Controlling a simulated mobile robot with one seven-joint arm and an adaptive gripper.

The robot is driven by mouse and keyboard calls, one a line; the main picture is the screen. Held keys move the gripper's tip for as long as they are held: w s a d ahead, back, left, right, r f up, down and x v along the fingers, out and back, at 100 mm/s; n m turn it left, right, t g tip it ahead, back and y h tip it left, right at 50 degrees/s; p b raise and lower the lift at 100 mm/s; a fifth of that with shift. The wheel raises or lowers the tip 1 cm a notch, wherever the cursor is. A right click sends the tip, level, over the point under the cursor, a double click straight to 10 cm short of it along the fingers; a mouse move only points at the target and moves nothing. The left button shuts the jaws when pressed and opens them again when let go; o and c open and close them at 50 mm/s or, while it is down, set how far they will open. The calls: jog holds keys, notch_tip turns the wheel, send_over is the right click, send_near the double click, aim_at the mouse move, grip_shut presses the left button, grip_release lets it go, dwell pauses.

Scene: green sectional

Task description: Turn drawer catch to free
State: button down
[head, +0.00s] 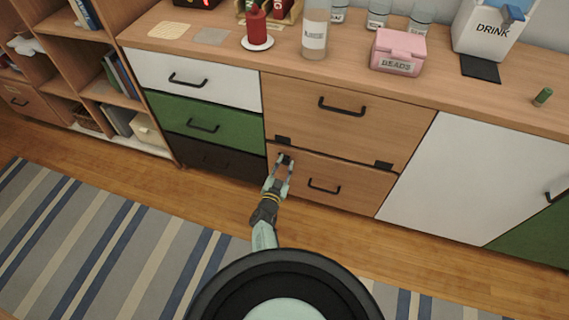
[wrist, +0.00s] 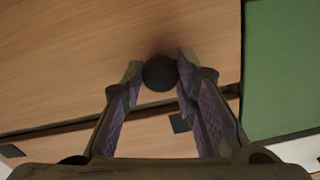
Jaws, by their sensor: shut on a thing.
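The drawer catch is a dark round knob (wrist: 159,73) on a wooden front, between my fingertips in the wrist view. My gripper (wrist: 160,68) is shut on it, with one finger on each side. In the head view my gripper (head: 285,161) reaches the upper left corner of the lower wooden drawer (head: 350,182). That drawer looks closed and has a black bar handle (head: 324,188). My fingers partly hide the catch in the head view, and its turn angle cannot be told from its plain round face.
An upper wooden front (head: 345,125) with a black handle sits above, with two black fittings along its lower edge. White, green and dark drawers stand left, a white door (head: 455,175) right. Small items line the countertop. The wooden floor and striped rug (head: 110,250) are clear.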

jog(key=shift+w+r+n+p, duration=0.1)
jog(key=shift+n+p, duration=0.25)
jog(key=shift+n, duration=1.15)
jog(key=c, duration=1.2)
grip_release()
jog(key=shift+c, duration=0.2)
jog(key=v, duration=1.2)
